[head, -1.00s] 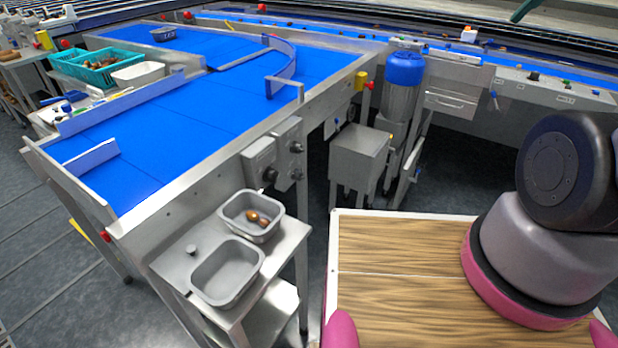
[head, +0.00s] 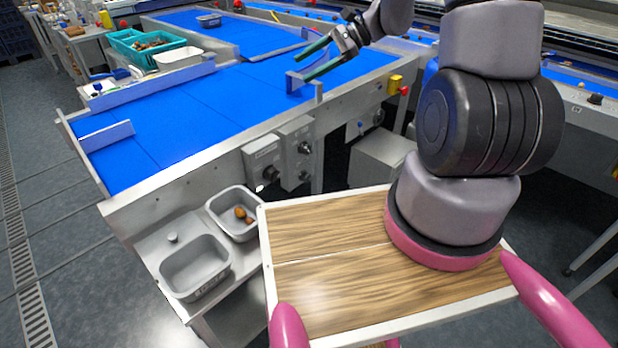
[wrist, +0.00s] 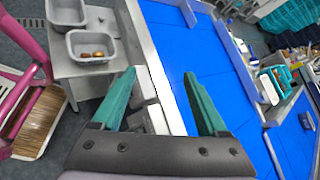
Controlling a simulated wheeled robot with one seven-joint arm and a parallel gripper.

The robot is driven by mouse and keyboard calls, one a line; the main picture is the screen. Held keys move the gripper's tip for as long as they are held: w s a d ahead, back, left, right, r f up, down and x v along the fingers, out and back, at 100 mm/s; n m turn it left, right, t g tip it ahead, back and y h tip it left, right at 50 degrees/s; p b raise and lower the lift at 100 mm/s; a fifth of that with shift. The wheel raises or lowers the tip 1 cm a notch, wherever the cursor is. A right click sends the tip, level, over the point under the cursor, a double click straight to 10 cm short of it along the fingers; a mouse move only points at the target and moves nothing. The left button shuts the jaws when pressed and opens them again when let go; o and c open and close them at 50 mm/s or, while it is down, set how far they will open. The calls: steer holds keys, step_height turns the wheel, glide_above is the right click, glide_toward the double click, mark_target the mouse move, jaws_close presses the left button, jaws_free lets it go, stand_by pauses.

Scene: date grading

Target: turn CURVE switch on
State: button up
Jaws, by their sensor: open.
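Two grey switch boxes are fixed to the front side of the blue belt table: the left box (head: 264,162) and the right box (head: 298,152). Both carry dark round knobs. Their labels are too small to read, so I cannot tell which one is CURVE.
Below the boxes a steel stand holds an empty grey tub (head: 195,268) and another tub (head: 233,213) with a few dates. A yellow-and-red switch (head: 396,84) sits on the table's right side. A metal cabinet (head: 385,160) stands to the right. Teal crates (head: 145,45) are behind the belt.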

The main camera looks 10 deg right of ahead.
steer(key=w+d+f+m+t, duration=0.1)
steer(key=f+m, duration=0.3)
steer(key=f, duration=0.6)
steer(key=w+d+f+m+t, duration=0.2)
steer(key=d+f+m+t, duration=0.1)
steer(key=f, duration=0.7)
steer(key=w+d+f+m+t, duration=0.2)
steer(key=f+m, duration=0.4)
steer(key=f, duration=0.5)
steer(key=shift+t, duration=0.9)
steer(key=m+t+h, duration=0.2)
steer(key=m+h, duration=0.1)
steer(key=m, duration=0.1)
glide_toward(309, 177)
steer(key=x, duration=0.9)
steer(key=shift+w+a+f, duration=0.1)
steer(key=shift+a, duration=0.15)
jaws_close()
